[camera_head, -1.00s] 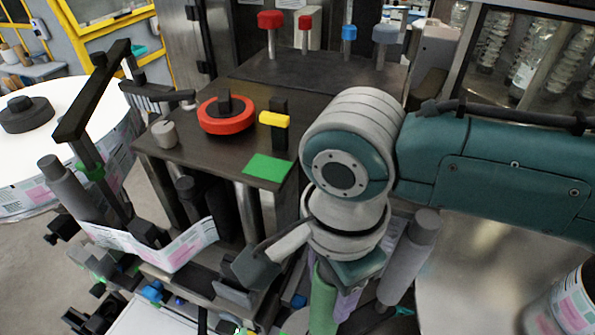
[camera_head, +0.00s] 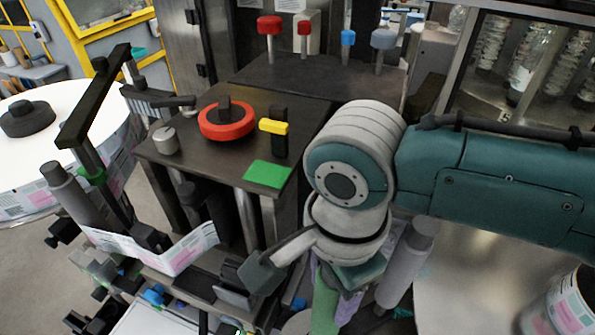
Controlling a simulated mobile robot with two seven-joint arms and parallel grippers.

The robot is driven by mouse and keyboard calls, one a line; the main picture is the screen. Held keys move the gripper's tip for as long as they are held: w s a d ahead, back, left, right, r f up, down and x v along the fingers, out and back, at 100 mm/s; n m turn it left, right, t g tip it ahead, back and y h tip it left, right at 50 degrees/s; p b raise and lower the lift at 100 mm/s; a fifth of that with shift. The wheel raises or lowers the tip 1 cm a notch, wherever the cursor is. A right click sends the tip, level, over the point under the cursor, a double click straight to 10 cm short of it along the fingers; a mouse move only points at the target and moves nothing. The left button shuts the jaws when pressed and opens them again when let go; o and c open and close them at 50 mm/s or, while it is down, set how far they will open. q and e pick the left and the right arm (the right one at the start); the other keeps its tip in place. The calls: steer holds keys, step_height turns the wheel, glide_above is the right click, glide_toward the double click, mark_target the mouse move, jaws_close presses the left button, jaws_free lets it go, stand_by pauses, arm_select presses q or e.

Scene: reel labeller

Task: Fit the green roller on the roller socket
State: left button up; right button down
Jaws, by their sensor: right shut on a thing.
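The green roller (camera_head: 324,303) is upright at the bottom middle, just below my right wrist. Its upper end is hidden behind the wrist, and its lower end runs out of the picture. My right gripper (camera_head: 350,280) is mostly hidden under its own wrist; it is shut, and the green roller is in its grasp, though the contact itself is hidden. I cannot make out the roller socket; the area around the roller's foot is cut off or covered by my arm. My left gripper is not in view.
Grey rollers stand on the right (camera_head: 408,262) and left (camera_head: 70,190). A dark machine table (camera_head: 215,165) carries a red ring (camera_head: 226,121), a yellow-capped post (camera_head: 274,127) and a green plate (camera_head: 268,174). A label strip (camera_head: 180,250) crosses the lower left.

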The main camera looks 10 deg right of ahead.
steer(key=shift+f, duration=0.1)
steer(key=shift+f, duration=0.2)
steer(key=shift+r, duration=0.2)
steer(key=shift+w+a+r+p, duration=0.15)
steer(key=shift+a+r+p, duration=0.05)
steer(key=shift+p, duration=0.1)
steer(key=shift+f, duration=0.15)
steer(key=shift+f+b, duration=0.25)
steer(key=shift+b, duration=0.05)
steer(key=shift+r, duration=0.1)
